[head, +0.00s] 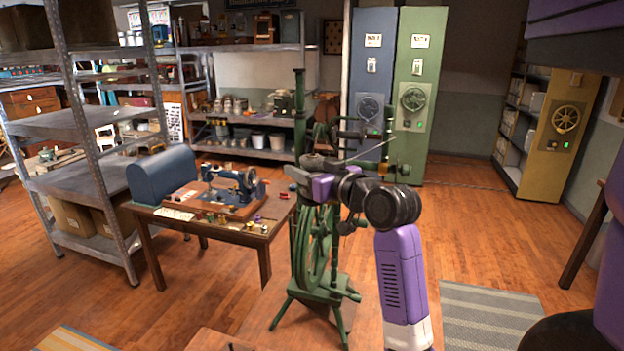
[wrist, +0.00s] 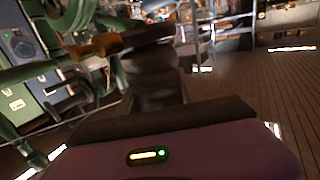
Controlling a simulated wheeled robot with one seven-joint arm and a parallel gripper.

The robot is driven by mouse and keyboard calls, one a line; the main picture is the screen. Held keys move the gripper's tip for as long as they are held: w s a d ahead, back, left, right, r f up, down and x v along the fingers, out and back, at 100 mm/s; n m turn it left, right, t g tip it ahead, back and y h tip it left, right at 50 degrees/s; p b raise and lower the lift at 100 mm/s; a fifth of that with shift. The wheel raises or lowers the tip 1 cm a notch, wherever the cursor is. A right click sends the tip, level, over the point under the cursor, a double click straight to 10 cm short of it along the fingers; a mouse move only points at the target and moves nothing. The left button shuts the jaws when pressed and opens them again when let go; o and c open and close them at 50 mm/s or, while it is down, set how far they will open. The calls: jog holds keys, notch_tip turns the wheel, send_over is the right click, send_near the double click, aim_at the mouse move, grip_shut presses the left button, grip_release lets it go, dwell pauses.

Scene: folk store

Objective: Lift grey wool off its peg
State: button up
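A green spinning wheel (head: 312,245) stands on the floor in the middle of the head view, with a tall green post. A brown bundle (head: 326,111) sits on its upper part; I cannot tell whether this is the grey wool. My gripper (head: 308,165) is at the upper frame of the wheel, below this bundle. In the wrist view, green wheel parts (wrist: 72,25) and an orange-brown wooden piece (wrist: 98,46) lie just ahead to the left. A blurred dark grey-brown shape fills the space before my palm. Fingers and wool cannot be told apart there.
A wooden table (head: 255,232) with a sewing machine (head: 232,185) and a blue case (head: 163,175) stands left of the wheel. Metal shelving (head: 75,122) is further left. Blue (head: 372,60) and green (head: 420,75) cabinets stand behind.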

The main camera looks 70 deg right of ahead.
jog(key=c, duration=0.3)
notch_tip(320, 180, up, 20)
jog(key=shift+r+b, duration=0.1)
jog(key=shift+b, duration=0.7)
dwell(0.6)
